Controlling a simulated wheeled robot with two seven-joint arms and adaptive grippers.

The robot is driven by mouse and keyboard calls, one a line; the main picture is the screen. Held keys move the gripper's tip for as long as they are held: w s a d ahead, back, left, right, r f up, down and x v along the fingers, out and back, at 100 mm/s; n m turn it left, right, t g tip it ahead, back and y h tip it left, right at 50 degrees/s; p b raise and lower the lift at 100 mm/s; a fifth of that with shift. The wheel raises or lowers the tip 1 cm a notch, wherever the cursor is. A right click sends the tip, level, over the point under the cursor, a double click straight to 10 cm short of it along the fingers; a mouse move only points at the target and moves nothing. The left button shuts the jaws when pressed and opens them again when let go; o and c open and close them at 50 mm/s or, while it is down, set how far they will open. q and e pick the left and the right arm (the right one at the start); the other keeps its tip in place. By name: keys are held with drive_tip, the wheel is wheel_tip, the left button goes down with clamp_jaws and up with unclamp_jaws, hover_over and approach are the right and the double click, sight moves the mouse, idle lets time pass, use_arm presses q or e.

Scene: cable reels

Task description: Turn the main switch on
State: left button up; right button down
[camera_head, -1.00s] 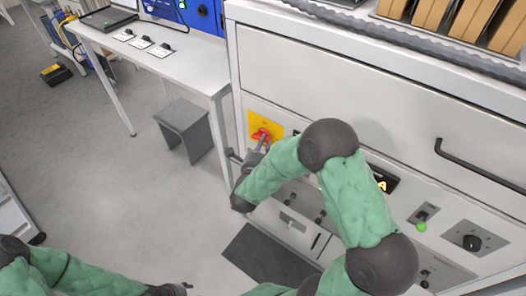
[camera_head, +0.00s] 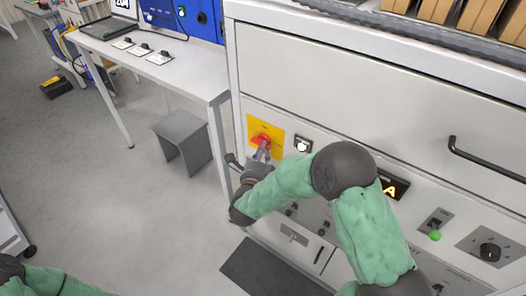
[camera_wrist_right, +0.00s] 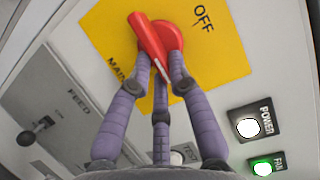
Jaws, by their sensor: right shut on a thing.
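The main switch is a red handle (camera_head: 260,140) on a yellow plate (camera_head: 277,149) at the left end of the white machine's front panel. In the right wrist view the red handle (camera_wrist_right: 150,42) is a flat bar on a round red base, slanting from upper left to lower right. The yellow plate (camera_wrist_right: 226,55) reads OFF at the top right and part of MAIN at the left. My right gripper (camera_head: 264,150) is shut on the handle, with its purple-grey fingers (camera_wrist_right: 160,75) on both sides of it. My left gripper is out of view; only its arm shows at the bottom left.
A white POWER lamp (camera_wrist_right: 248,127) and a green FAN lamp (camera_wrist_right: 262,168) are lit beside the plate. A FEED lever (camera_wrist_right: 40,124) is on the other side. A white table (camera_head: 190,85) and grey stool (camera_head: 184,140) stand left of the machine.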

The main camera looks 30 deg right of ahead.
drive_tip(key=shift+f, duration=0.1)
drive_tip(key=c, duration=1.1)
unclamp_jaws()
drive_tip(key=shift+c, duration=0.2)
drive_tip(key=shift+s+a, duration=0.1)
drive_tip(key=v, duration=1.1)
drive_tip(key=shift+s+a, duration=0.25)
drive_tip(key=shift+s, duration=0.05)
